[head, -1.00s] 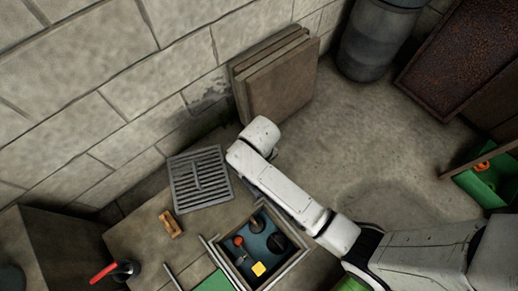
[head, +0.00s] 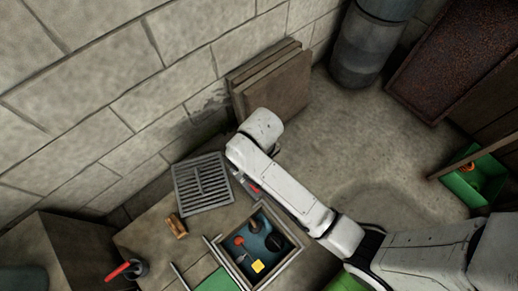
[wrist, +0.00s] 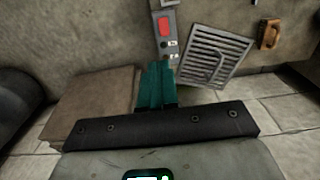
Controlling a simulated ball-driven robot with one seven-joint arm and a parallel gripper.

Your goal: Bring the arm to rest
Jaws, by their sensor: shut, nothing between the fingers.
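My white arm (head: 285,190) reaches from the lower right across the head view, with its bent end in front of the stone slabs and above the floor. My gripper (wrist: 157,72) shows in the wrist view as teal fingers pressed together, empty. It is hidden in the head view, behind or under the arm. In the wrist view the fingertips point towards a grey strip with a red patch (wrist: 165,27); I cannot tell their distance apart.
A slotted metal grate (head: 201,183) and a wooden-handled item (head: 176,226) lie on the worktop. An open box (head: 293,262) holds small parts. Slabs (head: 270,88) lean on the wall. A green bin (head: 466,190) stands right. Floor (head: 400,165) is clear.

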